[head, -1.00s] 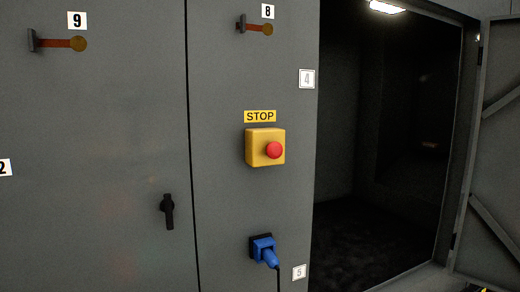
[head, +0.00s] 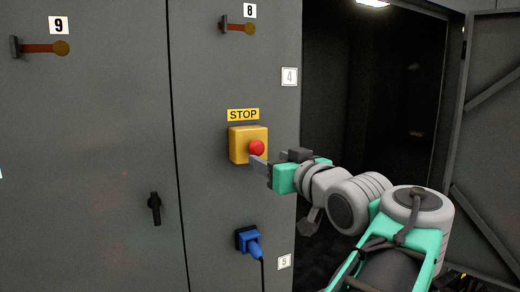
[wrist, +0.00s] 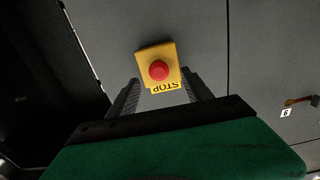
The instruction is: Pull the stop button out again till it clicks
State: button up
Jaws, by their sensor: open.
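The stop button is a red mushroom head (head: 257,148) on a yellow box (head: 238,145), fixed to the grey cabinet door under a yellow STOP label (head: 243,114). My gripper (head: 258,161) is open in front of the box, its fingers pointing at the button from the right. In the wrist view, the red button (wrist: 159,70) lies ahead, centred between my two spread fingers (wrist: 160,92). The fingers do not grip it. I cannot tell how far the button stands out from its box.
A blue plug (head: 250,243) with a hanging cable sits below the box. A black door handle (head: 154,208) is at the left.

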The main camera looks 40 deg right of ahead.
aim_at(258, 148)
jog(key=x, duration=0.2)
jog(key=p+x, duration=0.1)
jog(key=x, duration=0.1)
jog(key=r+p+x, duration=0.1)
jog(key=x, duration=0.2)
jog(key=shift+d+r, duration=0.15)
jog(key=shift+d, duration=0.05)
jog(key=shift+c, duration=0.5)
grip_shut()
